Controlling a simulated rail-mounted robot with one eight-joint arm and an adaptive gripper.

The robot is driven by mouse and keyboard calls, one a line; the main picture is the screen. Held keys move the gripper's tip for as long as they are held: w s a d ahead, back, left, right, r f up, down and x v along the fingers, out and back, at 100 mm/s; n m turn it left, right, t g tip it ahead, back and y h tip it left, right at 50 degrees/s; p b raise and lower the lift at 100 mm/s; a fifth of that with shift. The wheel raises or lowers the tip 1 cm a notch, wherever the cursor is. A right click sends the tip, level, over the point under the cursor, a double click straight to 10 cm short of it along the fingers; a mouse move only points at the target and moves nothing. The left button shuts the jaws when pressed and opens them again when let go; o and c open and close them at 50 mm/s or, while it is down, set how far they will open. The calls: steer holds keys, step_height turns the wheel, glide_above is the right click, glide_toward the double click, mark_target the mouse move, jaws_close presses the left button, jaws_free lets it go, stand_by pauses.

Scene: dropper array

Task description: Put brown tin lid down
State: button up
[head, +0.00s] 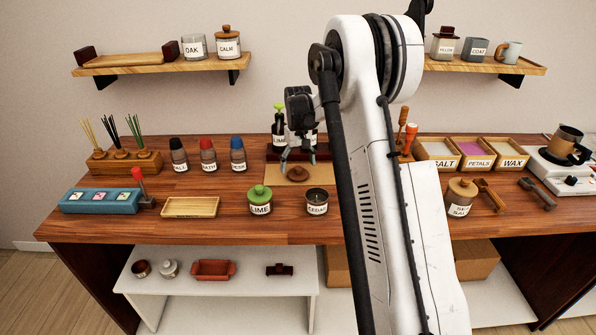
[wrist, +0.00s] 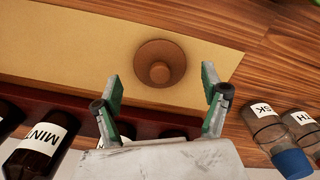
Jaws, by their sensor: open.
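The brown tin lid (head: 298,174) lies on a tan mat (head: 275,181) towards the back of the wooden counter. In the wrist view the lid (wrist: 160,64) is round with a knob on top and lies flat on the tan mat (wrist: 70,45). My gripper (head: 298,160) is above the lid. In the wrist view my gripper (wrist: 160,85) has its fingers spread wide, one to each side of the lid and apart from it. Nothing is between the fingertips. An open tin labelled CEDAR (head: 317,201) stands in front of the mat, without a lid.
A dark rack with bottles, one labelled MINT (wrist: 38,140), stands close behind the mat. A green-lidded LIME jar (head: 260,199) stands left of the open tin. A wooden tray (head: 191,207) lies further left. My arm hides part of the counter to the right.

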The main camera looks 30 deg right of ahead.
mark_target(298, 168)
step_height(298, 168, up, 8)
steer(key=s+a+r+t, duration=0.3)
steer(key=s+a+r, duration=1.15)
steer(key=s, duration=0.25)
steer(key=s+a+f+t, duration=0.2)
steer(key=s+a, duration=0.2)
steer(key=s, duration=0.6)
steer(key=s+a+f+t, duration=0.2)
steer(key=s+a, duration=0.1)
steer(key=s, duration=0.8)
steer(key=shift+s+a+f+n, duration=0.3)
steer(key=shift+a+f+n, duration=0.1)
steer(key=shift+f+b, duration=0.95)
steer(key=shift+b, duration=0.1)
